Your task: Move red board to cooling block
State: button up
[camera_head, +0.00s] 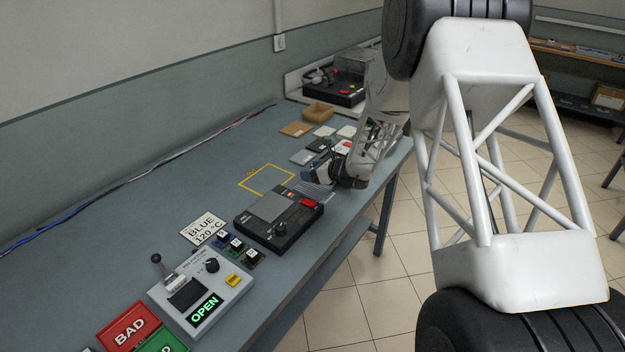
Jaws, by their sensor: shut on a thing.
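My gripper (318,183) is low over the bench, at the right end of the black instrument. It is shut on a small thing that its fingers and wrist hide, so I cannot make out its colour. A grey finned plate (310,191), which looks like the cooling block, lies just below and left of the fingers; I cannot tell whether they touch. I see no clearly red board.
The black instrument (267,233) has a grey plate on top and a red display. A grey tester (186,311) with a lever reads "OPEN". Red BAD (129,325) and green (163,342) areas lie at front left. A yellow outline (266,174) marks clear bench.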

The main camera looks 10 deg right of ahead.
jog(key=shift+f, duration=0.1)
jog(key=shift+f, duration=1.6)
jog(key=shift+f, duration=0.15)
jog(key=o, duration=1)
jog(key=shift+v, duration=6.05)
